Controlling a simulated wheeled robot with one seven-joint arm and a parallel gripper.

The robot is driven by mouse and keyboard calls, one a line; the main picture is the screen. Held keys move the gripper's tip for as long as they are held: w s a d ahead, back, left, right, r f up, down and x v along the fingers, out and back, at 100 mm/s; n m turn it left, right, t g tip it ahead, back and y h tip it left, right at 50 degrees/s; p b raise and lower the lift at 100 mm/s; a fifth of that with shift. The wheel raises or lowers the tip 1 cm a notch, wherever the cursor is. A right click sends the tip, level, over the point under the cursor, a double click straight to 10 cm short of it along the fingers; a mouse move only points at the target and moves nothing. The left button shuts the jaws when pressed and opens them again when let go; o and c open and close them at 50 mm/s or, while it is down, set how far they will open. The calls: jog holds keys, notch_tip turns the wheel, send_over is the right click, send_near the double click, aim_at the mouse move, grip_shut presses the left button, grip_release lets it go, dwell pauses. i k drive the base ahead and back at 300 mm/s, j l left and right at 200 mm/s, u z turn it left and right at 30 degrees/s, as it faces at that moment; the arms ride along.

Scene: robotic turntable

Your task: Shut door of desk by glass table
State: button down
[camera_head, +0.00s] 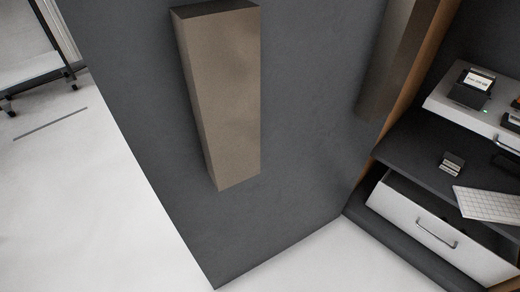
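A dark-topped desk (410,150) stands at the right, partly cut off by the frame. Below its top is a white front (440,232) with a curved metal handle (436,238). A dark gap shows above the left part of this front; I cannot tell how far it stands open. At the upper left is part of a table-like piece with a black frame (56,44) and casters; I cannot tell whether its top is glass. My gripper is not in view.
A large dark grey panel (290,130) with a long beige block (222,100) fills the middle, between the left floor and the desk. A white keyboard (490,204), a small metallic item (452,164) and a black device (471,88) are at the desk. The left floor (80,200) is largely clear.

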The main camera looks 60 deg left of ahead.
aim_at(254, 125)
jog(key=k+j, duration=0.1)
jog(key=j, duration=0.85)
jog(key=k+j, duration=0.15)
jog(key=j, duration=0.3)
jog(key=k+j, duration=0.1)
jog(key=j, duration=0.9)
jog(key=i+j, duration=0.1)
jog(key=j, duration=0.35)
